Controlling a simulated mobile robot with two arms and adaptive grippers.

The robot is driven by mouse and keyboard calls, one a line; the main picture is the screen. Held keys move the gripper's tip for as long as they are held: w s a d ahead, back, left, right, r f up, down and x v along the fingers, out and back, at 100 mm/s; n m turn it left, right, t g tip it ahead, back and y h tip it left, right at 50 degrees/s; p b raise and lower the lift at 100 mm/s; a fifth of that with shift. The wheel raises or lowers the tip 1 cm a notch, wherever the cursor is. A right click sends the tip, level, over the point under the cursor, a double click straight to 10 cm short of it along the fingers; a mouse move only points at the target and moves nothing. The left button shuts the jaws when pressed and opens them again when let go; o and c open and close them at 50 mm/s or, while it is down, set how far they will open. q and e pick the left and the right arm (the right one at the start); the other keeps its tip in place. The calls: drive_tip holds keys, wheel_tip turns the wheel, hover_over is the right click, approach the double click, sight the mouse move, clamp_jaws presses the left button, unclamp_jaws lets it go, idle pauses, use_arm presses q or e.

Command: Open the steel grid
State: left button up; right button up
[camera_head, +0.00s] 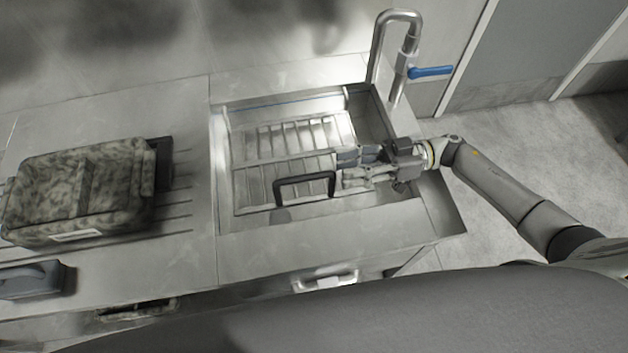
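The steel grid (290,138) lies flat in the sink basin, with long slots between its bars. A black bracket-shaped handle (305,180) stands up near its front edge. My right gripper (343,168) reaches into the basin from the right, over the grid. Its two fingers are apart, with nothing seen between them. Their tips point left, close to the right end of the handle. I cannot tell whether they touch it. My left gripper is not in view.
A steel tap (379,50) with a blue lever (431,71) rises behind the basin's right corner. A mottled crate (140,205) stands on the ribbed counter at left. A grey object (32,280) lies in front of it. The counter between crate and basin is clear.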

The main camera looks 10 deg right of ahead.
sight(329, 174)
drive_tip(key=shift+f, duration=0.5)
drive_tip(key=a+p, duration=0.1)
drive_tip(key=a, duration=0.5)
drive_tip(key=shift+r, duration=0.15)
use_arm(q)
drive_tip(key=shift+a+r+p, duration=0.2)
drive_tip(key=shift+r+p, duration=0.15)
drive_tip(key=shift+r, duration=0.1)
use_arm(e)
drive_tip(key=shift+a, duration=0.75)
clamp_jaws()
